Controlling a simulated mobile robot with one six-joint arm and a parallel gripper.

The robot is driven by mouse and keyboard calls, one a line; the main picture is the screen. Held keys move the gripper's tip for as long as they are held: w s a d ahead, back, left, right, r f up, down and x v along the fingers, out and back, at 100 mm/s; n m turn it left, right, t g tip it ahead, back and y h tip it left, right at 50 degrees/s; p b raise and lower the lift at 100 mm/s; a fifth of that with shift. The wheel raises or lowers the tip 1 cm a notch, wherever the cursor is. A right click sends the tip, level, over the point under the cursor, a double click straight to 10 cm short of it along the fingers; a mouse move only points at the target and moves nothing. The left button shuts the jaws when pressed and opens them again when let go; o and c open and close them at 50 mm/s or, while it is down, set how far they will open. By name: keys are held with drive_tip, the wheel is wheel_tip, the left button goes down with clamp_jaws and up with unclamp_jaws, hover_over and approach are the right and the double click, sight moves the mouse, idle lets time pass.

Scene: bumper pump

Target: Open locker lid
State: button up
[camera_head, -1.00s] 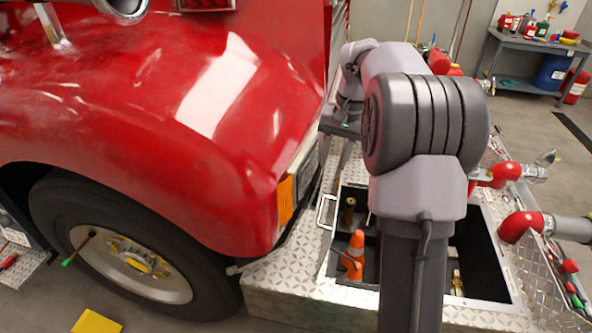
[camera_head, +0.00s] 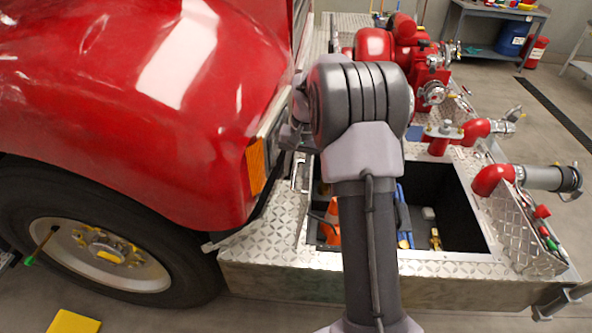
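The locker (camera_head: 465,215) is a dark rectangular recess in the diamond-plate bumper. Its inside shows on both sides of my arm, with an orange cone (camera_head: 333,222), blue items (camera_head: 403,225) and brass fittings (camera_head: 435,238) in it. I cannot make out a separate lid over the part I see. A pale bar handle (camera_head: 298,172) stands by the locker's left edge. My gripper (camera_head: 297,142) is just above and close to this handle, between the red bodywork and my arm. Its fingers are mostly hidden, so contact and opening cannot be told.
The red fender (camera_head: 130,120) and orange marker light (camera_head: 256,168) stand close on the left. A red pump with metal fittings (camera_head: 400,45) is behind the locker. A red-ended pipe (camera_head: 530,178) juts out on the right. Open floor lies beyond.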

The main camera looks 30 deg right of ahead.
clamp_jaws()
idle(1.4)
